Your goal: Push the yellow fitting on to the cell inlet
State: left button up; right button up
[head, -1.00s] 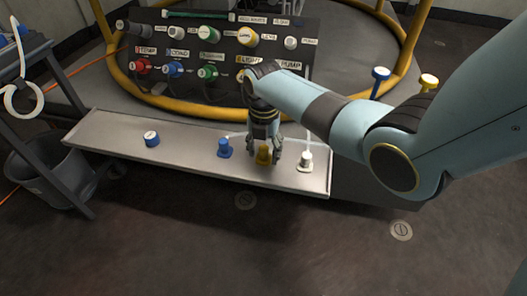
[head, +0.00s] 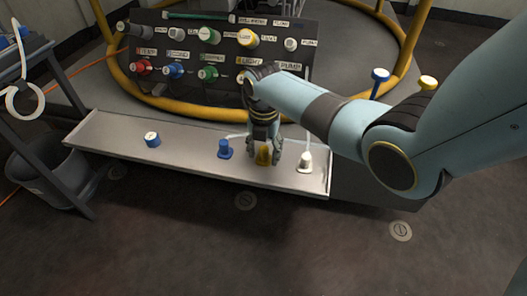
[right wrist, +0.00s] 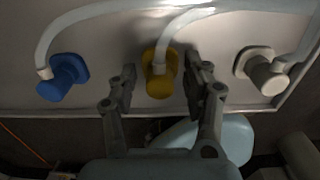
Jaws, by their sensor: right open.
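The yellow fitting (head: 263,155) stands on the metal tray (head: 185,158), with a pale hose at its top in the right wrist view (right wrist: 158,82). My right gripper (right wrist: 161,78) is open, with one finger on each side of the fitting. The fingers look apart from it. In the head view my right gripper (head: 265,138) comes down over the fitting and hides part of it. A panel (head: 222,55) with coloured connectors and labels stands behind. I cannot tell which port is the cell inlet. My left gripper is not in view.
A blue fitting (head: 224,149) and a white fitting (head: 305,161), each with a hose, stand on either side. A blue-topped round piece (head: 152,139) sits farther left on the tray. A yellow tubular rail (head: 124,84) curves around the panel.

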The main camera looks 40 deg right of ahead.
aim_at(264, 149)
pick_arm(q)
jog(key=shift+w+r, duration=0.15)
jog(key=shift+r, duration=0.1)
pick_arm(e)
grip_shut()
dwell(0.4)
pick_arm(q)
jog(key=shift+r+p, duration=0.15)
jog(key=shift+p, duration=0.2)
pick_arm(e)
jog(key=shift+r, duration=0.15)
jog(key=shift+r+p, duration=2.6)
jog(key=shift+r, duration=0.3)
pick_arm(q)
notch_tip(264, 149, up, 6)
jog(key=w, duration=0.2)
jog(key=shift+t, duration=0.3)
